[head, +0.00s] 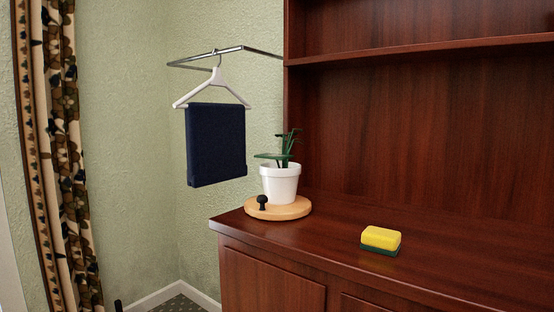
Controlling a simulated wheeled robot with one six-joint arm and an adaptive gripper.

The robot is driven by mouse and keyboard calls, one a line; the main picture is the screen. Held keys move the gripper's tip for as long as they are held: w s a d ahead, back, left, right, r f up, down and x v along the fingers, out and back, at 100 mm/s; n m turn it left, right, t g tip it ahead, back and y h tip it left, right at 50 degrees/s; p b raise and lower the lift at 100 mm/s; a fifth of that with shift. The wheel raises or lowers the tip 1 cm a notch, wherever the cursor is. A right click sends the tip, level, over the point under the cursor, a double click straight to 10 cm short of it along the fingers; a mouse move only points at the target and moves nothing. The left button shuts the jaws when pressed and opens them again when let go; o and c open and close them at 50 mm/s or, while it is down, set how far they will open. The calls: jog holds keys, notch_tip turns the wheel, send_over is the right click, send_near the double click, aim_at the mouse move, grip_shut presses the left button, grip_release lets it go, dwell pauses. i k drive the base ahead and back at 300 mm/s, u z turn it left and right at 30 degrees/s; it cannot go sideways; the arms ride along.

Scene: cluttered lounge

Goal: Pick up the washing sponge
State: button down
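The washing sponge (381,238) lies flat on the dark wooden cabinet top (330,242) in the head view, right of centre. It has a yellow body over a dark green scouring layer. Nothing touches it. My gripper does not clearly show in this view, so its state cannot be seen.
Left of the sponge, a round wooden board (293,211) bears a white potted plant (281,184) and a small black knob-like object (262,203). A shelf (430,48) overhangs behind. A dark blue cloth (216,145) hangs from a white hanger (214,88). The cabinet top around the sponge is clear.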

aim_at(374, 238)
jog(key=z, duration=1.5)
jog(key=k, duration=0.85)
jog(key=u, duration=1.05)
jog(key=i, duration=0.5)
jog(key=z, duration=0.05)
